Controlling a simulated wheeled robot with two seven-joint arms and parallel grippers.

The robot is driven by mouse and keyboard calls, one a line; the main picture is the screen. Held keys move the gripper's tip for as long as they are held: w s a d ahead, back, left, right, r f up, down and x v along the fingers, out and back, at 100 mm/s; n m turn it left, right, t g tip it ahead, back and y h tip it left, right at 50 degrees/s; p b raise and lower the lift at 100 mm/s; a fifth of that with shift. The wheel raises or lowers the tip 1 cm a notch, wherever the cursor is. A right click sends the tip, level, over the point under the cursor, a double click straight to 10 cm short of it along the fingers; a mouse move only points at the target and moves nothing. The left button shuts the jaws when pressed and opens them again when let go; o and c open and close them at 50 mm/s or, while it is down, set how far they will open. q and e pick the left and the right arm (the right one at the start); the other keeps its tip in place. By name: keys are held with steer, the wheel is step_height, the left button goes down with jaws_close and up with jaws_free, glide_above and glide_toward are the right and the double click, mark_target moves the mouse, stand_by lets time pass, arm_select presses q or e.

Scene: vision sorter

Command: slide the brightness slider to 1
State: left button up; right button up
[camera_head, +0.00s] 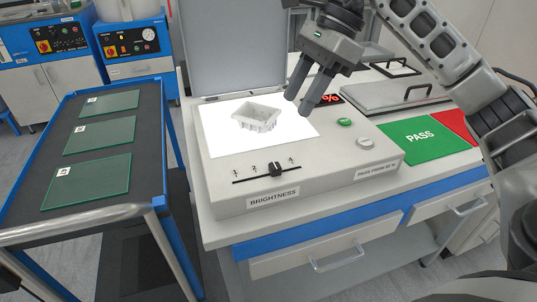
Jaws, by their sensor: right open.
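The brightness slider's black knob (275,169) sits right of the middle of its dark slot, near the third mark. The slot runs along the front of a grey light box (225,195), above a BRIGHTNESS label (274,197). The 1 mark is at the slot's left end and the 4 mark at its right end. My right gripper (298,104) is open and empty, with its fingers pointing down, behind and right of the knob and apart from it.
A white plastic part (257,117) lies on the lit panel (222,137). A green button (345,122) and a pale button (366,142) are right of it. A green PASS mat (440,148) lies farther right. A dark cart (75,218) with green plates stands left.

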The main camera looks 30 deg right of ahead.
steer(key=d+h, duration=0.1)
steer(key=d, duration=0.1)
steer(key=b, duration=0.1)
glide_toward(275, 165)
steer(key=x, duration=0.8)
steer(key=shift+f, duration=0.25)
steer(key=shift+c, duration=0.3)
